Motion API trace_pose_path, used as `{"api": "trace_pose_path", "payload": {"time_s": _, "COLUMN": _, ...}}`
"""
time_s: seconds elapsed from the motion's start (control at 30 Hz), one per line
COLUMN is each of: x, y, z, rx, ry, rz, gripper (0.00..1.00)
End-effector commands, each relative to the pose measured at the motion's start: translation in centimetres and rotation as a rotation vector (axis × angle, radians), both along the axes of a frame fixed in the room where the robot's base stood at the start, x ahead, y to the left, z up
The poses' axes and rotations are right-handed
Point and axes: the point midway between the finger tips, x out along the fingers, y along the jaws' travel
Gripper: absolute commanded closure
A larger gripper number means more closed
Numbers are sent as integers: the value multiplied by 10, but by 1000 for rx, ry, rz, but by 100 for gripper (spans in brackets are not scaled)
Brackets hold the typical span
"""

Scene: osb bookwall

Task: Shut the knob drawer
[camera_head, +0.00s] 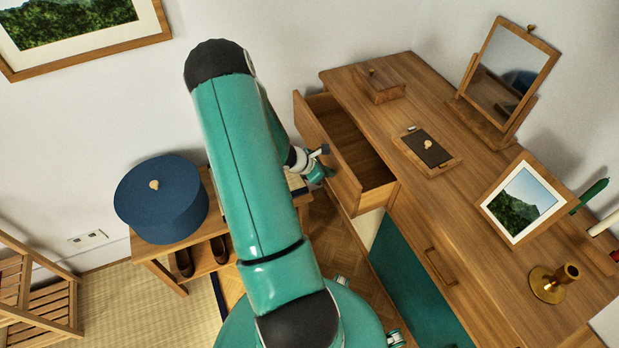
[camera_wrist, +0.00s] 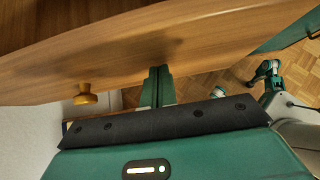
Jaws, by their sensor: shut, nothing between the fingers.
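The knob drawer (camera_head: 345,187) is pulled out of the wooden dresser (camera_head: 390,113) in the head view, and the visible part of its inside looks empty. Its wooden front (camera_wrist: 200,45) spans the wrist view, with a round wooden knob (camera_wrist: 85,96) at left. My gripper (camera_head: 324,165) is outside the drawer, beside its front face. In the wrist view, my gripper's shut teal fingers (camera_wrist: 160,80) point at the front, to the right of the knob, holding nothing. I cannot tell whether the fingertips touch the wood. The knob is not visible in the head view.
On the dresser top are a wooden box (camera_head: 379,83), a small tray (camera_head: 428,148), a mirror (camera_head: 510,70), a framed picture (camera_head: 520,200) and a brass candlestick (camera_head: 548,284). A bench (camera_head: 160,255) with a blue round box (camera_head: 160,200) stands left. Some floor shows between bench and dresser.

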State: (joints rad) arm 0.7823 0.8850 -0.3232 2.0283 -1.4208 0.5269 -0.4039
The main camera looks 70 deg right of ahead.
Motion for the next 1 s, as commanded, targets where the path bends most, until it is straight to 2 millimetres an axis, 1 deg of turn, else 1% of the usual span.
{"api": "trace_pose_path", "payload": {"time_s": 0.03, "x": -14, "y": -12, "z": 0, "rx": -3, "ry": 4, "rz": -6, "gripper": 100}}
{"api": "trace_pose_path", "payload": {"time_s": 0.2, "x": -50, "y": -48, "z": 0, "rx": -2, "ry": 3, "rz": -5, "gripper": 100}}
{"api": "trace_pose_path", "payload": {"time_s": 0.4, "x": -84, "y": -82, "z": 0, "rx": -1, "ry": 1, "rz": -4, "gripper": 100}}
{"api": "trace_pose_path", "payload": {"time_s": 0.5, "x": -95, "y": -93, "z": 0, "rx": -2, "ry": 2, "rz": -3, "gripper": 100}}
{"api": "trace_pose_path", "payload": {"time_s": 0.7, "x": -105, "y": -104, "z": 0, "rx": -1, "ry": 1, "rz": -1, "gripper": 100}}
{"api": "trace_pose_path", "payload": {"time_s": 1.0, "x": -110, "y": -107, "z": 2, "rx": -3, "ry": 5, "rz": -6, "gripper": 100}}
